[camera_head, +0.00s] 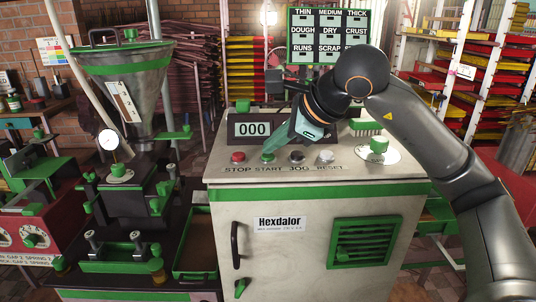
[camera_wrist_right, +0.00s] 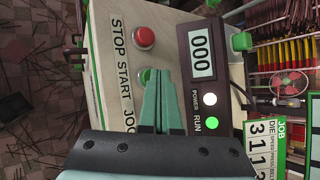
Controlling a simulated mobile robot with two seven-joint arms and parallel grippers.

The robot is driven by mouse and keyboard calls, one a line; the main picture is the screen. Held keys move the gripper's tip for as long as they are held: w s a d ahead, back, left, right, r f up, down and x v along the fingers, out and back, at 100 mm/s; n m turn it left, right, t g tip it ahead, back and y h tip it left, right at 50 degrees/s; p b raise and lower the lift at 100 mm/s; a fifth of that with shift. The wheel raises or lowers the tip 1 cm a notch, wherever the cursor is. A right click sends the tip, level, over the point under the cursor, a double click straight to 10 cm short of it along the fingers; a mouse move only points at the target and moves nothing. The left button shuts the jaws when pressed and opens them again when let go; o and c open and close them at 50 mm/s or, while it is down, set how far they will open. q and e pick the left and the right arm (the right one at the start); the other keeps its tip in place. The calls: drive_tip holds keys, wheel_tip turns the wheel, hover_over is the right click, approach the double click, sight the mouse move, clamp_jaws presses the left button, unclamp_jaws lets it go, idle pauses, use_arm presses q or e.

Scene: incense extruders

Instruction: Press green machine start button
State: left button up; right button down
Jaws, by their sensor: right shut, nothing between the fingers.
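The green START button (camera_head: 268,158) sits on the sloped top of the Hexdalor cabinet, between the red STOP button (camera_head: 238,157) and the black JOG button (camera_head: 297,158). My right gripper (camera_head: 272,150) reaches down from the upper right, its fingers together and empty, with the tips at the START button. In the right wrist view, the green START button (camera_wrist_right: 146,75) shows beside and partly behind the fingertips (camera_wrist_right: 159,72). I cannot tell whether the tips touch it. The red STOP button (camera_wrist_right: 143,37) is clear of the fingers. My left gripper is not in view.
A display (camera_head: 252,129) reading 000 stands behind the buttons. In the right wrist view, a white POWER lamp (camera_wrist_right: 210,99) and a green RUN lamp (camera_wrist_right: 212,122) look bright. A white RESET button (camera_head: 326,156) and a green knob (camera_head: 378,145) lie to the right. A hopper machine (camera_head: 122,85) stands left.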

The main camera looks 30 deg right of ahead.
drive_tip(key=shift+f, duration=0.2)
drive_tip(key=shift+r, duration=0.15)
drive_tip(key=shift+r+p, duration=0.8)
wheel_tip(320, 180, up, 5)
drive_tip(key=p, duration=0.4)
drive_tip(key=shift+p, duration=0.35)
idle(0.4)
